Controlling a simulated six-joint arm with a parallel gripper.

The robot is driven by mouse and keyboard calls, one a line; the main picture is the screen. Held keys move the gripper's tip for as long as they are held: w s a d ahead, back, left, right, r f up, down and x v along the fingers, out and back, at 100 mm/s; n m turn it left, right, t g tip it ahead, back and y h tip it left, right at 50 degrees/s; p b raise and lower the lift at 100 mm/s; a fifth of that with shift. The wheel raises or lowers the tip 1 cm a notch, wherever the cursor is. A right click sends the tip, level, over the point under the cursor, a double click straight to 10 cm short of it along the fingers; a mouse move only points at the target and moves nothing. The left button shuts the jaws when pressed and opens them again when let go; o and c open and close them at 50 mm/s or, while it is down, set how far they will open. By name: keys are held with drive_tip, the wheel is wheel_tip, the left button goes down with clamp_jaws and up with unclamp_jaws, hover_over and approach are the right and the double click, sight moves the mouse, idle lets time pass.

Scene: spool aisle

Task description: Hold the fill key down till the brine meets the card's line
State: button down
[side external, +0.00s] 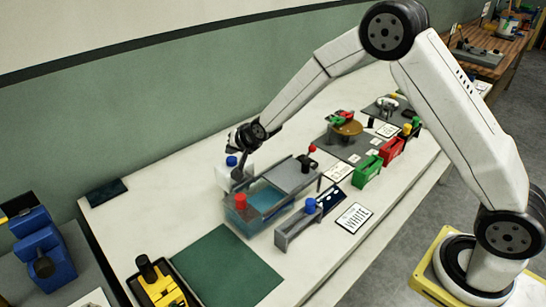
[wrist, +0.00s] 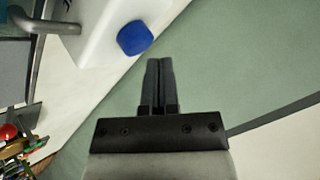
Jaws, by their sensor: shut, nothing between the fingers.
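A clear tank (side external: 262,207) holds teal brine (side external: 265,196) in the middle of the bench. A red knob (side external: 241,201) stands at its left end. A blue knob (side external: 310,205) sits on a grey block (side external: 290,233) in front of the tank. I cannot tell which control is the fill key. A dark card with pale marks (side external: 333,198) is beside the block; its line is too small to read. My gripper (side external: 238,178) is shut and empty, behind the tank beside a white container with a blue cap (side external: 231,161). In the wrist view, its fingers (wrist: 159,75) are together, apart from the blue cap (wrist: 135,38).
A grey pipe (wrist: 40,22) runs beside the white container. A red-topped lever (side external: 312,149) stands behind the tank's right end. A white printed card (side external: 354,217), green box (side external: 367,172) and red box (side external: 392,151) lie rightward. A bare green mat (side external: 222,268) lies at front left.

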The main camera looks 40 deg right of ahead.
sight(232, 161)
drive_tip(key=shift+f, duration=1.05)
idle(7.0)
